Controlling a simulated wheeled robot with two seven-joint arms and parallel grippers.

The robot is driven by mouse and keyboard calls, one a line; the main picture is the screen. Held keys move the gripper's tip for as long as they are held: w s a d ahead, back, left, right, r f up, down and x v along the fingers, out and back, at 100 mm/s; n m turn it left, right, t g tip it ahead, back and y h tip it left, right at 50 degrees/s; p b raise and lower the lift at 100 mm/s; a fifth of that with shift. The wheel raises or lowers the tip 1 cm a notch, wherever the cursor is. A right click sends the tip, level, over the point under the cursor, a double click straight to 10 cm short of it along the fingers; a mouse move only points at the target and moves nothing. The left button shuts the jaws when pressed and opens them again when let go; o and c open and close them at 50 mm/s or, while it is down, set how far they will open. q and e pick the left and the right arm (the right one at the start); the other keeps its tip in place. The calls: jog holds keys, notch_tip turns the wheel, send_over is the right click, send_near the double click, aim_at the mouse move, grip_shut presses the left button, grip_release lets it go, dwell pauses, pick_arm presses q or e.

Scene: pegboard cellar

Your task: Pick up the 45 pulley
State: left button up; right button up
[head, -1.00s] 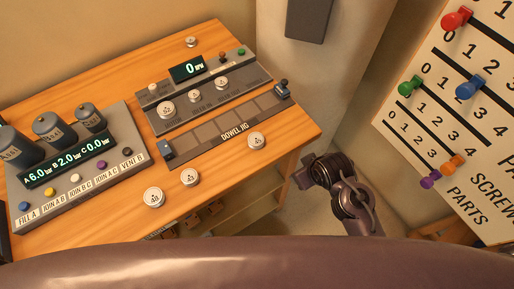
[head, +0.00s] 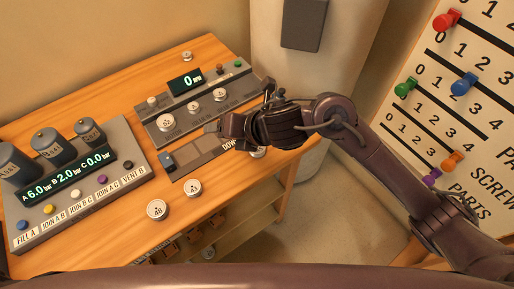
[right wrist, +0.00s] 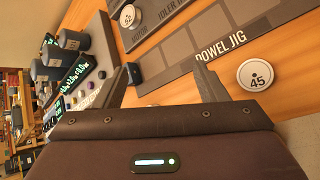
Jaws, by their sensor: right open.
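The 45 pulley (right wrist: 254,75) is a round white disc marked "45", lying flat on the wooden bench beside the dowel jig (right wrist: 229,48). In the head view the pulley (head: 257,154) is mostly hidden by my right gripper. My right gripper (head: 216,136) reaches over the jig from the right. In the right wrist view its jaws (right wrist: 163,82) are open and empty. The pulley lies outside them, just right of the right-hand finger and apart from it. My left gripper is not in view.
Two other white discs (head: 157,208) (head: 192,187) lie at the bench's front, another (head: 187,56) at the back. A control panel with several discs (head: 150,128) stands behind the jig, a canister unit (head: 120,190) at left. A pegged board (head: 470,130) stands right.

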jog(key=w+d+f+n+g+h, duration=0.1)
jog(key=d+f+n+g+h, duration=0.1)
jog(key=d+n, duration=0.35)
jog(key=n+g+h, duration=0.1)
jog(key=n+h, duration=0.1)
jog(key=n, duration=0.3)
send_near(259, 148)
jog(key=w, duration=0.2)
jog(key=x, duration=0.2)
jog(key=s+p+x, duration=0.1)
jog(key=x, duration=0.4)
jog(key=shift+s+a+f+p, duration=0.1)
jog(key=shift+s+a+p, duration=0.2)
jog(key=shift+p, duration=0.1)
jog(key=shift+w+a+f, duration=0.15)
jog(key=shift+f, duration=0.45)
jog(key=c, duration=1.1)
jog(key=shift+r, duration=0.1)
